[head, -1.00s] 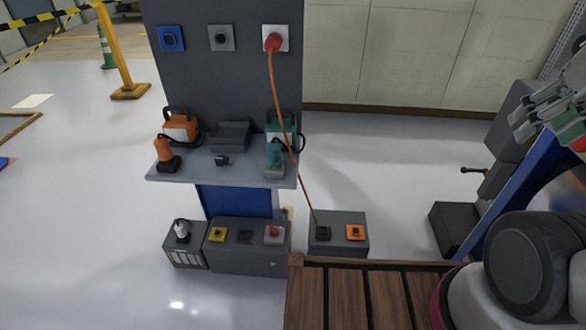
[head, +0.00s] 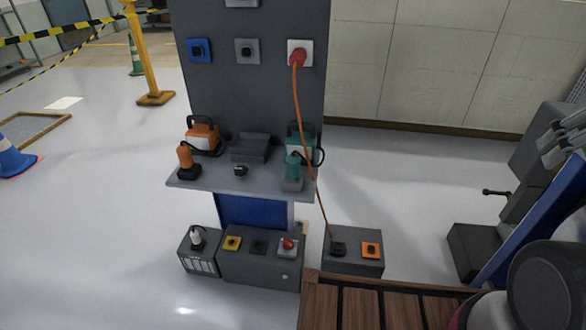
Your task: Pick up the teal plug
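The teal plug (head: 292,168) is most likely the upright teal piece on a dark grey base at the right front of the grey shelf (head: 222,185). A teal device with a black handle (head: 299,140) stands close behind it, and a dark cable loops at its right. An orange piece of similar shape (head: 185,158) stands at the shelf's left end in front of an orange device (head: 202,135).
A red plug (head: 298,58) sits in a wall socket; its orange cable hangs past the shelf's right side to a grey box (head: 352,260). More socket boxes (head: 262,265) stand below. A slatted wooden platform (head: 365,308) lies at front right. Floor left is mostly clear.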

